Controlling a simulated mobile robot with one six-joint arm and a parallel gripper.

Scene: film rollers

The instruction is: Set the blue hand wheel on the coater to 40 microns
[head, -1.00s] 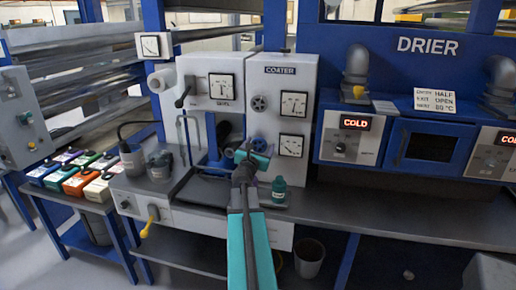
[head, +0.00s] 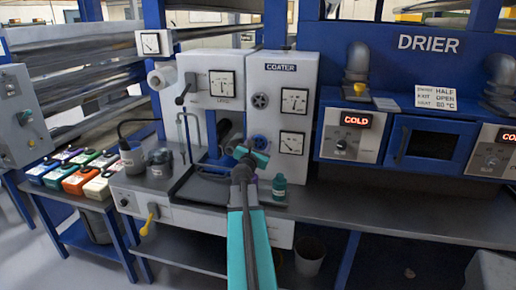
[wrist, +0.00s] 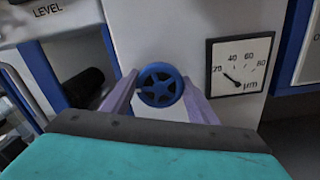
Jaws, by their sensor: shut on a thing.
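The blue hand wheel (wrist: 161,85) is on the pale front of the coater (head: 281,85). In the wrist view my gripper (wrist: 160,82) has one pale purple finger on each side of the wheel, shut on its rim. In the head view the wheel (head: 258,142) shows just above the teal gripper body, and my gripper (head: 256,147) covers part of it. The micron gauge (wrist: 240,68) is right of the wheel, marked 20 to 80 µm. Its needle points to the left, close to the 20 mark. The same gauge (head: 291,143) is too small to read in the head view.
A grey hand wheel (head: 260,101) and another gauge (head: 293,101) sit higher on the coater. A small teal bottle (head: 279,187) stands on the bench right of my arm. The drier (head: 428,147) is farther right. A tray (head: 197,187) lies left of my arm.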

